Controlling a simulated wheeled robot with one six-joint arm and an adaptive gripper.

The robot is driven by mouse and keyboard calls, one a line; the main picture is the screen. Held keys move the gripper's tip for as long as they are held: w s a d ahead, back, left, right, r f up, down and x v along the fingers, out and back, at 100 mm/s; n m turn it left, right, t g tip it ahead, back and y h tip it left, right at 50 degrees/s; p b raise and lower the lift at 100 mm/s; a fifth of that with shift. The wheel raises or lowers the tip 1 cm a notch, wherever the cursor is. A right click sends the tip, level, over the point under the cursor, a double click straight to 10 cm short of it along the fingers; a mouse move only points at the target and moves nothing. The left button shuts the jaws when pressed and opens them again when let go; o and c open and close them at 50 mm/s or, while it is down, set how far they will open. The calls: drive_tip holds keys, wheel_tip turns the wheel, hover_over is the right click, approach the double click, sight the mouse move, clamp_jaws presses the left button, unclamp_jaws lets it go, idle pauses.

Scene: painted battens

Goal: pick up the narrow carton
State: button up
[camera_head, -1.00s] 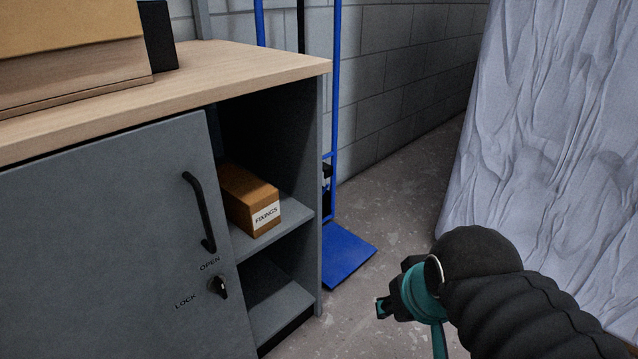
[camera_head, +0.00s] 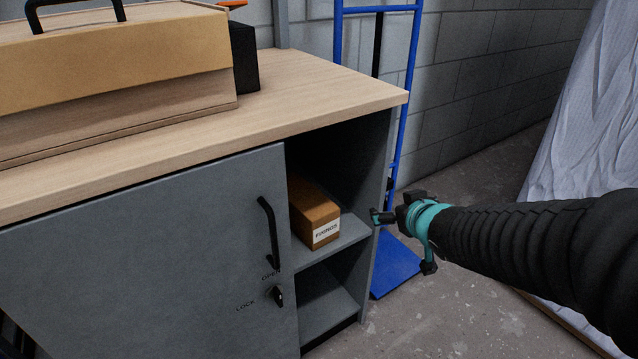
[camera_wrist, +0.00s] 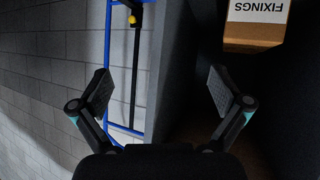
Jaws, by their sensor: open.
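The narrow carton (camera_head: 315,212) is brown with a white FIXINGS label. It lies on the upper shelf inside the open right part of the grey cabinet, its labelled end facing out. In the wrist view the carton (camera_wrist: 257,32) shows upside down at the top right, beyond and to the right of the fingers. My gripper (camera_wrist: 158,90) is open with nothing between its fingers. In the head view my gripper (camera_head: 376,217) is just right of the cabinet's right side panel, apart from the carton. The carton's left part is hidden by the door.
The grey door (camera_head: 150,265) with a black handle covers the cabinet's left part. The cabinet's side panel (camera_head: 381,190) stands between gripper and shelf. A blue hand truck (camera_head: 397,262) stands behind, near the block wall. A wooden box (camera_head: 120,65) sits on the top.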

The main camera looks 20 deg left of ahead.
drive_tip(key=a+f+n+g+y+p, duration=0.2)
drive_tip(key=a+n+g+y, duration=0.3)
drive_tip(key=a, duration=0.8)
drive_tip(key=m+t+y, duration=0.1)
drive_tip(key=t, duration=0.1)
approach(302, 193)
drive_tip(key=a+f, duration=0.1)
drive_tip(key=w+a+f, duration=0.1)
drive_tip(key=shift+w+a+f+b, duration=0.15)
drive_tip(key=shift+w+a+b, duration=0.1)
drive_tip(key=shift+a+b, duration=0.1)
drive_tip(key=shift+w+r+x, duration=0.1)
drive_tip(key=shift+r+x, duration=0.05)
drive_tip(key=shift+x, duration=1.4)
drive_tip(key=shift+w+r+x, duration=0.1)
drive_tip(key=shift+w+x, duration=0.05)
drive_tip(key=shift+x, duration=1.4)
drive_tip(key=c, duration=1.2)
drive_tip(key=shift+r, duration=0.1)
drive_tip(key=c, duration=0.3)
drive_tip(key=shift+r, duration=0.1)
